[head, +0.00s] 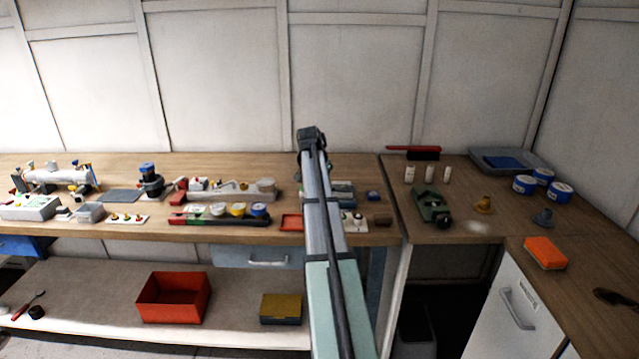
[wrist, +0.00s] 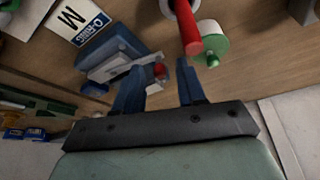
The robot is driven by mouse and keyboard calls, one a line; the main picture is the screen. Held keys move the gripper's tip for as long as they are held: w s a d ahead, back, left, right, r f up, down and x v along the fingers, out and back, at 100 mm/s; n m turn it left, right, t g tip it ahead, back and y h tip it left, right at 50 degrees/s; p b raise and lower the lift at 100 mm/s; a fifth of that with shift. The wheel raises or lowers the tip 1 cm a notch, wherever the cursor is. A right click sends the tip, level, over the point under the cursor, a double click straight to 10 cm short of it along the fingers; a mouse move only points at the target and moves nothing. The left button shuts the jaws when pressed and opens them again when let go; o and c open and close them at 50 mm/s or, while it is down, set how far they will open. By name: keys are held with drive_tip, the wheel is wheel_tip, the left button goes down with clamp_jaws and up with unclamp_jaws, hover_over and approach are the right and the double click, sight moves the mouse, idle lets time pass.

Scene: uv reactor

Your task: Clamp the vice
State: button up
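A dark green vice-like block (head: 432,207) stands on the right-hand bench in the head view. I cannot tell whether its jaws are open or closed. In the wrist view, a blue device with pale grey parts (wrist: 115,55) lies beyond the left finger; I cannot tell if it is a vice. My gripper (wrist: 160,88) shows two blue fingers with a gap between them, and I see nothing held there. A small red knob (wrist: 159,70) appears beyond the gap. In the head view my arm hides the gripper.
In the wrist view, a red handle (wrist: 186,28) and a green round part (wrist: 210,44) are close beyond the right finger. An orange block (head: 544,253) lies on the right bench. A red bin (head: 174,298) stands on the lower shelf. Several small items line the left bench.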

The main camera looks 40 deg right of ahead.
clamp_jaws()
idle(0.6)
